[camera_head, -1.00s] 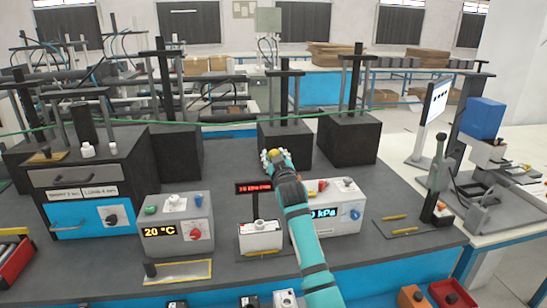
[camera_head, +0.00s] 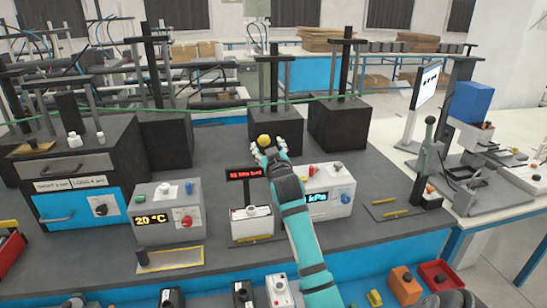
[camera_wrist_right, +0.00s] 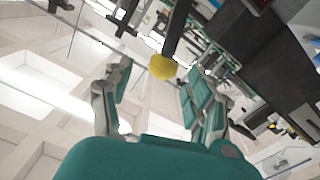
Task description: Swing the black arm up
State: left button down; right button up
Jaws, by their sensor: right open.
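The black arm (camera_wrist_right: 177,28) shows in the right wrist view as a dark bar ending in a yellow knob (camera_wrist_right: 162,67). In the head view the yellow knob (camera_head: 264,141) is in front of a black block (camera_head: 288,128); the bar itself is hard to make out against the dark block. My right gripper (camera_head: 266,150) reaches in from the front, with its fingers around the knob's sides. In the wrist view my right gripper (camera_wrist_right: 155,75) is open, with the knob between the fingertips and gaps visible on both sides.
A red display (camera_head: 244,173) on a small white box stands just left of my right arm. A grey box with a blue readout (camera_head: 328,192) is close on its right. A green cord (camera_head: 210,110) runs across behind. Black blocks with posts line the back.

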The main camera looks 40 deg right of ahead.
jog(key=v, duration=0.8)
jog(key=shift+s+d, duration=0.1)
